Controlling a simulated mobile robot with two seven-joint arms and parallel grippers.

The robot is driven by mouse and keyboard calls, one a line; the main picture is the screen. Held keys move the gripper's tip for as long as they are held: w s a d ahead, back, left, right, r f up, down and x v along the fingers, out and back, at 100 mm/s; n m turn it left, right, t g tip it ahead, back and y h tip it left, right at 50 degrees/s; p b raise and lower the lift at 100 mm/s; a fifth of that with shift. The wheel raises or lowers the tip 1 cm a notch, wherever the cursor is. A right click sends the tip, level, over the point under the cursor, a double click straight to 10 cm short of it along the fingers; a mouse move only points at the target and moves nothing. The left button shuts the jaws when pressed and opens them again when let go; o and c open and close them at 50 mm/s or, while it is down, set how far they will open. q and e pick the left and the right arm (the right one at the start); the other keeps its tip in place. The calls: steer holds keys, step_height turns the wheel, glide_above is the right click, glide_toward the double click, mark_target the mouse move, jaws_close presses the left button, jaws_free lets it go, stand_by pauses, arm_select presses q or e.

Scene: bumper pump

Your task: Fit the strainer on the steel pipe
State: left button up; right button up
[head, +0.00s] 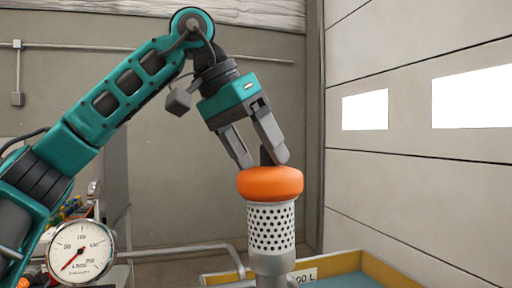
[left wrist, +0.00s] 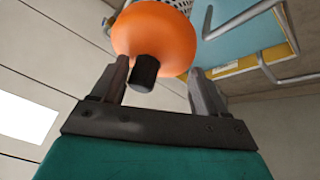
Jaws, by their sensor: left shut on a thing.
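The strainer (head: 271,230) is a pale perforated cylinder with a fat orange top (head: 270,183) and a short black stem (left wrist: 145,72). It stands upright in line with the grey steel pipe (head: 270,266), its lower end at the pipe's top. I cannot tell how far it sits over the pipe. My left gripper (head: 264,160) comes down tilted from above, its fingertips at the orange top. In the left wrist view its fingers (left wrist: 159,72) stand either side of the stem. It is shut on the strainer. My right gripper is not in view.
A yellow-rimmed tank (head: 385,268) with a blue inside lies behind and right of the pipe. A bent grey pipe (head: 190,248) runs behind at left. A round gauge (head: 81,251) stands at lower left. The space right of the strainer, before the panelled wall, is clear.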

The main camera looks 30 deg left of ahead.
arm_select(q)
steer(key=shift+f+b, duration=0.4)
steer(key=shift+f, duration=0.55)
stand_by(1.0)
steer(key=shift+d, duration=0.15)
steer(key=shift+c, duration=0.7)
steer(key=shift+a, duration=0.25)
jaws_close()
steer(key=o, duration=1.7)
jaws_free()
steer(key=shift+o, duration=0.2)
steer(key=shift+d, duration=0.1)
steer(key=shift+r, duration=0.1)
steer(key=shift+r+p, duration=1.3)
steer(key=shift+p, duration=0.2)
steer(key=shift+r+p, duration=0.8)
steer(key=shift+r, duration=1.8)
